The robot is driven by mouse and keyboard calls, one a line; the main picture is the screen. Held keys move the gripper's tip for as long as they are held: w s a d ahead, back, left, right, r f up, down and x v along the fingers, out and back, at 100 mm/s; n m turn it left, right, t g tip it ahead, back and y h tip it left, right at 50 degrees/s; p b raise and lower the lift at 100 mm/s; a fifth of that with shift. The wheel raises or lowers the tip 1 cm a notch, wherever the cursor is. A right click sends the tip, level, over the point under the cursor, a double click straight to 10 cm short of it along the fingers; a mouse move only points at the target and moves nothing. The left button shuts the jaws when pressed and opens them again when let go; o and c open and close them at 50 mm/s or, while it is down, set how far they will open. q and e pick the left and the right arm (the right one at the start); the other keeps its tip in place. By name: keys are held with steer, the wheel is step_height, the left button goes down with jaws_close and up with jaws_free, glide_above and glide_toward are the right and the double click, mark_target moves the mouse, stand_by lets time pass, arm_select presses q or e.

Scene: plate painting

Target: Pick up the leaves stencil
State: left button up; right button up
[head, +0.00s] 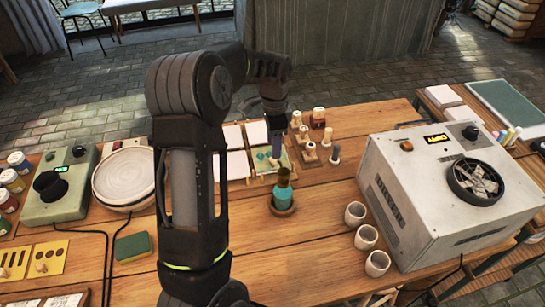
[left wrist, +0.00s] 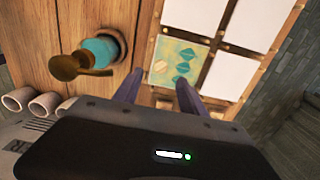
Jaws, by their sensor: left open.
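A pale green square with teal leaf-like shapes (head: 262,163) lies in a wooden frame of white squares. It also shows in the left wrist view (left wrist: 177,65); I cannot tell whether it is a stencil or a painted tile. My left gripper (head: 272,156) is over its near edge, with its fingers apart (left wrist: 158,88). I see nothing held, but the body of the gripper hides part of what lies below. Two yellow stencils, one with slots (head: 14,263) and one with dots (head: 48,258), lie at the left. My right gripper is out of view.
Three cups (head: 366,237) and a grey machine with a fan (head: 430,195) are at the right. A turntable with a white dish (head: 124,178) is at the left.

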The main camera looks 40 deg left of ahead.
mark_target(270, 154)
arm_select(q)
steer(key=shift+f, duration=1.1)
steer(key=shift+s+a+f+p, duration=0.1)
steer(key=shift+s+f+p, duration=0.05)
steer(key=shift+f+p, duration=0.85)
steer(key=shift+f, duration=1.6)
jaws_close()
